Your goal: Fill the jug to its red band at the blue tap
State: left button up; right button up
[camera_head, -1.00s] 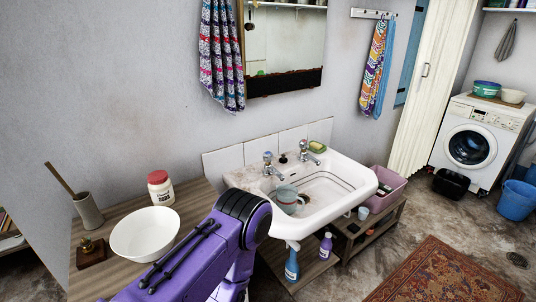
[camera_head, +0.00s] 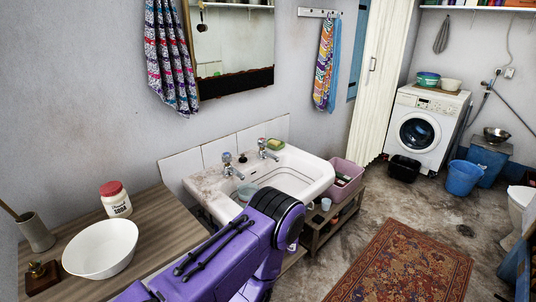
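A white sink (camera_head: 312,178) stands against the tiled wall. Its left tap has a blue top (camera_head: 227,158); a second tap (camera_head: 264,149) stands to its right. A pale grey-green jug (camera_head: 246,190) is in the basin near the left tap. Only its upper part shows, and no red band or water level can be made out. My purple arm comes up from the bottom and covers the front left of the sink and the lower part of the jug. Neither gripper is in view.
A wooden counter (camera_head: 163,208) left of the sink holds a white bowl (camera_head: 100,248) and a red-lidded jar (camera_head: 116,200). Floor shows around the rug (camera_head: 405,262).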

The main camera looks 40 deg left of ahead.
aim_at(226, 156)
jog(key=z, duration=0.1)
jog(key=k, duration=1.7)
jog(key=u, duration=0.7)
jog(key=i, duration=1)
